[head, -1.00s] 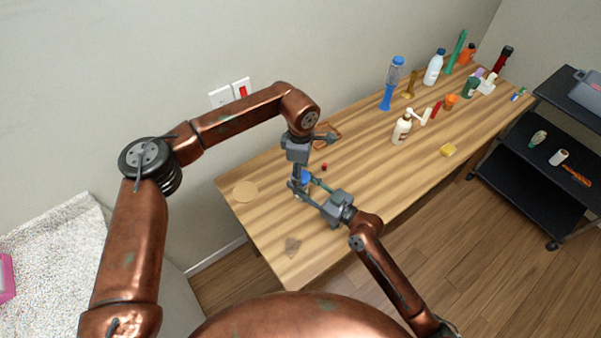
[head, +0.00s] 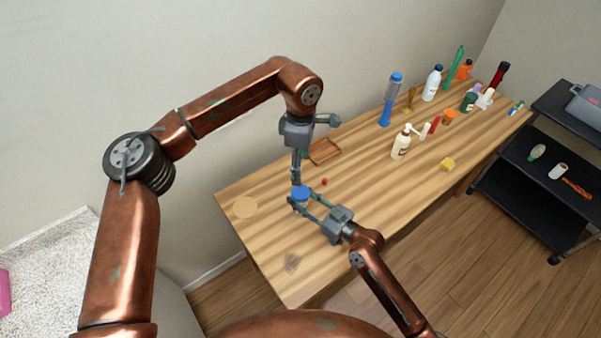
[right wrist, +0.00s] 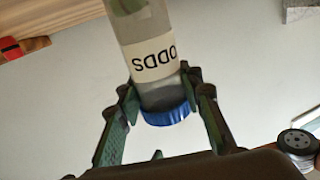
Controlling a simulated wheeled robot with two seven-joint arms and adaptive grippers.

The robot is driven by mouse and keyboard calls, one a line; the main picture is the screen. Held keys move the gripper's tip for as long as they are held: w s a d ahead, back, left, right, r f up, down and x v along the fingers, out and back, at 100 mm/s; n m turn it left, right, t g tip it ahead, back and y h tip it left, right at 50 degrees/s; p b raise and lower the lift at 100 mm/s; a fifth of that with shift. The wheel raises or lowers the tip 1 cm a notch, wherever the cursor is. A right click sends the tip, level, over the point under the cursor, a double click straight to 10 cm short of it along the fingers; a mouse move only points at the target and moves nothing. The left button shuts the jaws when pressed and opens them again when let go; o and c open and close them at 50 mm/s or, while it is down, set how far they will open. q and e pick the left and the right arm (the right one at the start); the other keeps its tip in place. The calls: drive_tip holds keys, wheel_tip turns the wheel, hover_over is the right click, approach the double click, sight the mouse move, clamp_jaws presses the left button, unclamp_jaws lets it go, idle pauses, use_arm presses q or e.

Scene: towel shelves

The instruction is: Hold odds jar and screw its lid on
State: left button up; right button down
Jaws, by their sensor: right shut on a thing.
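The odds jar (right wrist: 150,50) is clear, with a white label reading ODDS upside down in the right wrist view. Its blue lid (right wrist: 167,114) sits over the mouth; how tightly it is screwed cannot be seen. The blue lid also shows in the head view (head: 301,193), above the table. My right gripper (right wrist: 160,95) has a finger on each side of the jar near the lid and is shut on it; it also shows in the head view (head: 300,203). My left gripper (head: 297,182) points down just above the lid; its finger spread is unclear.
A pump bottle (head: 401,146) and several other bottles stand farther right. The table's front left is mostly clear.

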idle(0.3)
drive_tip(key=c, duration=1.3)
unclamp_jaws()
drive_tip(key=shift+o, duration=0.2)
drive_tip(key=v, duration=1.2)
